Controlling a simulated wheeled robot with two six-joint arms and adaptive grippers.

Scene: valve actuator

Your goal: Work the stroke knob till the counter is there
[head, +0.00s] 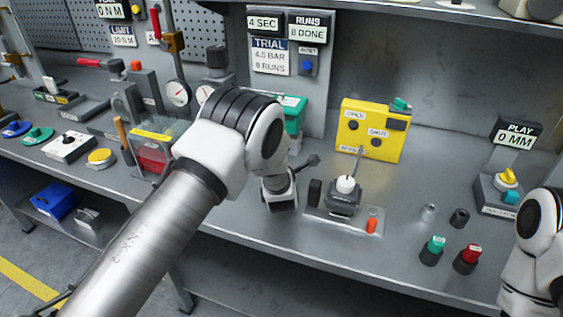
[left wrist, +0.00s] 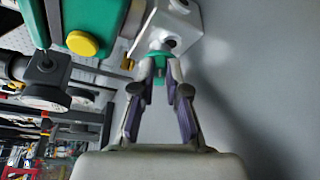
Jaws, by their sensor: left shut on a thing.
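My left arm reaches across the middle of the head view, and its wrist hides the fingertips there. In the left wrist view my left gripper (left wrist: 160,72) is shut on a small teal knob (left wrist: 159,60). The knob stands out from a pale grey box (left wrist: 185,28) with dark round spots. A runs counter (head: 307,32) on the back panel reads "RUNS 8 DONE". A trial card (head: 270,57) beside it reads 4.5 bar and 8 runs. Only part of my right arm shows at the right edge, without its gripper.
A green block with a yellow button (left wrist: 82,43) is close to the left gripper. A yellow box (head: 373,130) stands at the back of the bench. A white-topped fixture (head: 345,190), green button (head: 434,247) and red button (head: 469,256) stand in front.

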